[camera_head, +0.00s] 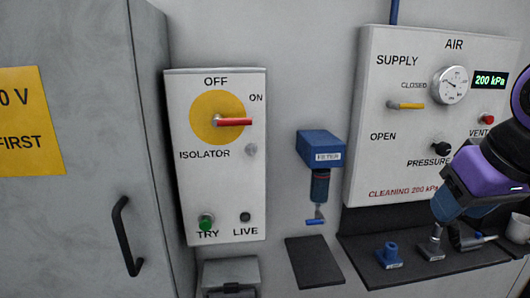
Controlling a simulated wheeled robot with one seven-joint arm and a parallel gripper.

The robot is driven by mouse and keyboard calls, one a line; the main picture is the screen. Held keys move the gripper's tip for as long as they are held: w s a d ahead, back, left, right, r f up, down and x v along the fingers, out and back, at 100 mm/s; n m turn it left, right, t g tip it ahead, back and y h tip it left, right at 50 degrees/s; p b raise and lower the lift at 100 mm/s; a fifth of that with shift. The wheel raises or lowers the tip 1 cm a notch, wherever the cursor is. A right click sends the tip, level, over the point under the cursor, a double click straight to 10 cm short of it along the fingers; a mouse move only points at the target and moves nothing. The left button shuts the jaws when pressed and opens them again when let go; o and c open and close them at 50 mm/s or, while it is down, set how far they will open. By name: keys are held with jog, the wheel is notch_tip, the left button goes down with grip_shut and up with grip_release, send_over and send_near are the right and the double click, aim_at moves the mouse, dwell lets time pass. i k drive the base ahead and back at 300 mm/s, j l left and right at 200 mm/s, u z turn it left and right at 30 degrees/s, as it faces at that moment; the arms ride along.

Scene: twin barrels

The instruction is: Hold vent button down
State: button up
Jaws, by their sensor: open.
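The red vent button (487,118) is at the right of the white air panel (376,165), above the partly covered VENT label. Nothing covers the button, and nothing touches it in this view. My purple and dark arm link (490,172) crosses the panel's lower right corner, below the button. I cannot make out my gripper's fingers. The panel's pressure display (490,80) reads 200 kPa, beside a round dial gauge (450,85). The supply valve's yellow handle (408,106) lies level, pointing right, just below the CLOSED label. A black pressure knob (441,147) sits below the gauge.
A dark shelf (355,248) under the panel holds a blue fitting (390,257) and other small parts. A blue filter unit (320,150) hangs left of the panel. The isolator box (180,130) has a red handle (235,122) pointing right. A grey cabinet (75,215) stands far left.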

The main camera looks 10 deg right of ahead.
aim_at(489, 120)
jog(key=z, duration=1.2)
